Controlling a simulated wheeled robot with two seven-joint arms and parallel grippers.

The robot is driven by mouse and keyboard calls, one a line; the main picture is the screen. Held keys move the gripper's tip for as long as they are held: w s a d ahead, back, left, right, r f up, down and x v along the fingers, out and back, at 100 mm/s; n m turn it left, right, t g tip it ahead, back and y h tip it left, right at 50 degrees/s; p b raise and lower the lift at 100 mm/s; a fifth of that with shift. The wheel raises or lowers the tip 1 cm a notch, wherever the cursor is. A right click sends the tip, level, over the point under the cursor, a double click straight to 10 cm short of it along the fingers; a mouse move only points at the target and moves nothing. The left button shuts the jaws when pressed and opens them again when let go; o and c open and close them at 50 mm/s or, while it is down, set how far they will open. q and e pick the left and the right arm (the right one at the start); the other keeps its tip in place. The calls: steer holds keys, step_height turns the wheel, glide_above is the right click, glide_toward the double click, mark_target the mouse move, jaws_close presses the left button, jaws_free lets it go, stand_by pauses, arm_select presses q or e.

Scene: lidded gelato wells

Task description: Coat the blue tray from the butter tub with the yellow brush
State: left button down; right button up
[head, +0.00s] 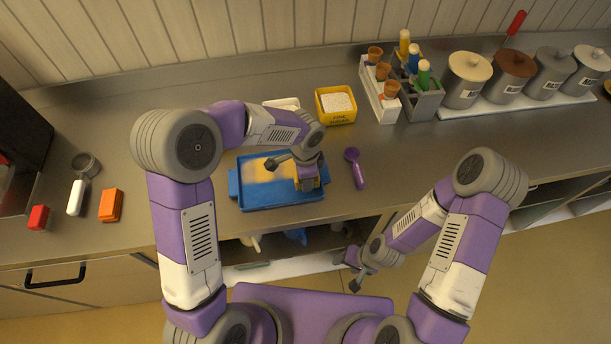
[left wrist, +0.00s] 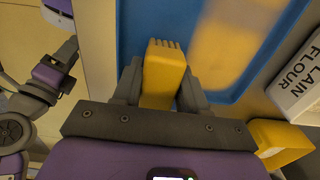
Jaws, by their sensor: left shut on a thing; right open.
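The blue tray (head: 240,203) lies on the metal counter with a pale yellow patch across its left and middle inner surface. My left gripper (head: 308,180) is over the tray's right end, shut on the yellow brush (left wrist: 163,70). In the left wrist view the brush's ridged end points toward the tray (left wrist: 214,82), where a brighter yellow band crosses the patch. Whether the brush touches the tray is unclear. My right gripper (head: 352,258) is open and empty in front of the counter.
A purple scoop (head: 355,168) lies right of the tray. Tube racks (head: 385,113) and canisters (head: 467,80) fill the back right. An orange block (head: 110,205) lies left.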

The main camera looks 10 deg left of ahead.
mark_target(259, 193)
arm_select(q)
steer(key=shift+f+b, duration=0.3)
steer(key=shift+f, duration=0.2)
steer(key=shift+a, duration=0.1)
steer(key=shift+s+a+r, duration=0.1)
steer(key=shift+s+a, duration=0.1)
steer(key=shift+a, duration=0.5)
steer(key=shift+s+a, duration=0.2)
steer(key=shift+a, duration=0.45)
steer(key=shift+s+a+r, duration=0.1)
steer(key=shift+s+a, duration=0.1)
steer(key=shift+a, duration=0.5)
steer(key=shift+s+a+f+p, duration=0.1)
steer(key=shift+s+a, duration=0.1)
steer(key=shift+a, duration=0.55)
steer(key=shift+s+a+p, duration=0.1)
steer(key=shift+s+a, duration=0.15)
steer(key=shift+a, duration=0.45)
steer(key=shift+s+a+f+p, duration=0.1)
steer(key=shift+s+a, duration=0.1)
steer(key=shift+a, duration=0.55)
steer(key=shift+a, duration=0.1)
steer(key=shift+s+a+f+p, duration=0.15)
steer(key=shift+s+a, duration=0.2)
steer(key=shift+a, duration=0.7)
steer(key=shift+s+a+r+p, duration=0.15)
steer(key=shift+s+a, duration=0.2)
steer(key=shift+a, duration=0.7)
